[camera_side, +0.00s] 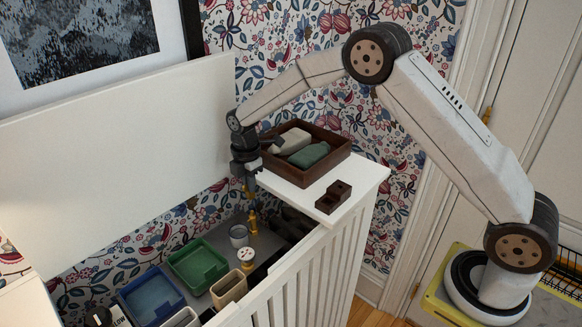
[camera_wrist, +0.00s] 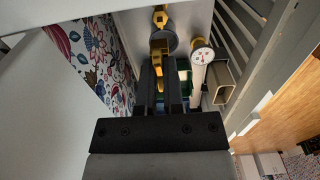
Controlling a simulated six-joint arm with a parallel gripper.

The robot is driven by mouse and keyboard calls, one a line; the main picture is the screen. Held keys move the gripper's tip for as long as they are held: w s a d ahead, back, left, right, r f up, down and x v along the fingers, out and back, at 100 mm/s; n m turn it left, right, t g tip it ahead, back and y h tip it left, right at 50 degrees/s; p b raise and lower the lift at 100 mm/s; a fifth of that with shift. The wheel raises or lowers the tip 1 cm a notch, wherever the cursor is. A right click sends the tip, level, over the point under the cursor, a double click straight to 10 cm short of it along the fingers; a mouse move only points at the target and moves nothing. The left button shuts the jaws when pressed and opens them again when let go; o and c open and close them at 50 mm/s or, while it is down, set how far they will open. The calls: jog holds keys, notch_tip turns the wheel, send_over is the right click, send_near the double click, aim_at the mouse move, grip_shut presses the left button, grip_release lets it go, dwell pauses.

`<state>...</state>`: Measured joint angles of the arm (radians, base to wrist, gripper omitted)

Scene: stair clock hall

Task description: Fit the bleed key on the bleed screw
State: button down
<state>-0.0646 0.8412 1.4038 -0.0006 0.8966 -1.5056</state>
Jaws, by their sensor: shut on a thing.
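My gripper (camera_side: 248,184) points down over the open radiator cabinet, left of the white shelf. It is shut on the brass bleed key (camera_wrist: 158,68), which shows between the fingers in the wrist view. In the side view the key hangs just below the fingertips. The brass bleed screw (camera_side: 253,221) stands below the key, with a visible gap between them. A brass fitting, which seems to be the screw, also shows at the top of the wrist view (camera_wrist: 160,17). The key's lower end is partly hard to make out.
A grey metal cup (camera_side: 238,236) and a white valve with a round dial (camera_side: 246,256) stand close by. Green (camera_side: 198,266) and blue (camera_side: 150,300) trays lie lower left. A brown wooden box (camera_side: 330,165) and a small dark block (camera_side: 333,197) sit on the shelf.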

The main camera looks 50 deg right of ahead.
aim_at(250, 194)
jog(key=shift+f, duration=1.85)
jog(key=shift+f, duration=0.3)
dwell(0.4)
jog(key=shift+r, duration=0.2)
dwell(4.2)
jog(key=shift+s+d+r+m, duration=0.15)
jog(key=shift+r+m, duration=0.35)
jog(key=shift+r, duration=0.3)
jog(key=s+d+r+m, duration=0.1)
jog(key=s+r+m, duration=0.3)
jog(key=r, duration=0.5)
jog(key=s+d+r+m, duration=0.2)
jog(key=s+r+m, duration=0.2)
jog(key=r+m, duration=0.5)
jog(key=shift+s+m, duration=0.15)
jog(key=shift+m, duration=0.15)
